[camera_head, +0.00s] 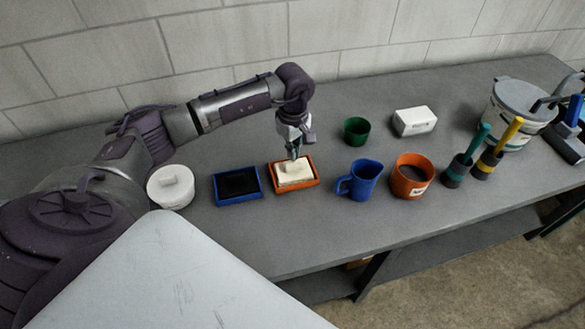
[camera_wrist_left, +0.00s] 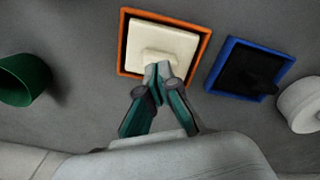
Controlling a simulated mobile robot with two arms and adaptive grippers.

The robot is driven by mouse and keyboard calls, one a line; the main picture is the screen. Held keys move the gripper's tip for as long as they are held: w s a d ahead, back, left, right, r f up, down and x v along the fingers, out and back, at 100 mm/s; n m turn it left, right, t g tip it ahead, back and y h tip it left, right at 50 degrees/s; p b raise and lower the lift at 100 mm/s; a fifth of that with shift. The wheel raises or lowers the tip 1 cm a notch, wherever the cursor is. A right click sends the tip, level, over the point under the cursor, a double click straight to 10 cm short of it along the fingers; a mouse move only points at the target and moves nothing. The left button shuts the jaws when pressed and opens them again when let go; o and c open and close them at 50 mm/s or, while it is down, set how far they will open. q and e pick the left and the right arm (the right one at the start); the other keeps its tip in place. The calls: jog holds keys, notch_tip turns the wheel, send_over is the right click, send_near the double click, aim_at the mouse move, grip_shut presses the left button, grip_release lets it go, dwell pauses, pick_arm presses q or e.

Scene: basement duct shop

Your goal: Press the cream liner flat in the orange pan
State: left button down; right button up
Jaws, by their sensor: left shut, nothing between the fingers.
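The orange pan (camera_head: 309,185) sits on the grey bench. The cream liner (camera_head: 293,176) lies inside its rim, with a raised cream block on its top. In the left wrist view the liner (camera_wrist_left: 160,32) shows within the pan's orange rim (camera_wrist_left: 123,50). I cannot tell whether the liner is fully flat. My left gripper (camera_head: 293,154) points down over the liner, shut and empty. Its closed fingertips (camera_wrist_left: 160,70) are at the near edge of the raised block; whether they touch it I cannot tell. My right gripper is not in view.
A blue pan (camera_head: 238,198) with a black liner lies left of the orange one. A white lidded tub (camera_head: 170,187) stands farther left. A blue jug (camera_head: 362,180), an orange pot (camera_head: 411,176) and a green cup (camera_head: 356,130) stand to the right. A wall runs behind the bench.

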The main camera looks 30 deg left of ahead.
pick_arm(q)
jog(key=shift+f+b, duration=0.8)
jog(key=shift+f, duration=0.15)
jog(key=shift+s+f+b, duration=0.2)
jog(key=shift+s+b, duration=0.05)
jog(key=shift+b, duration=0.05)
dwell(1.7)
jog(key=shift+d, duration=0.1)
jog(key=shift+w+r+p, duration=0.2)
jog(key=shift+r+p, duration=0.5)
jog(key=shift+r, duration=0.55)
notch_tip(320, 180, up, 6)
jog(key=p, duration=0.3)
jog(key=shift+f, duration=0.1)
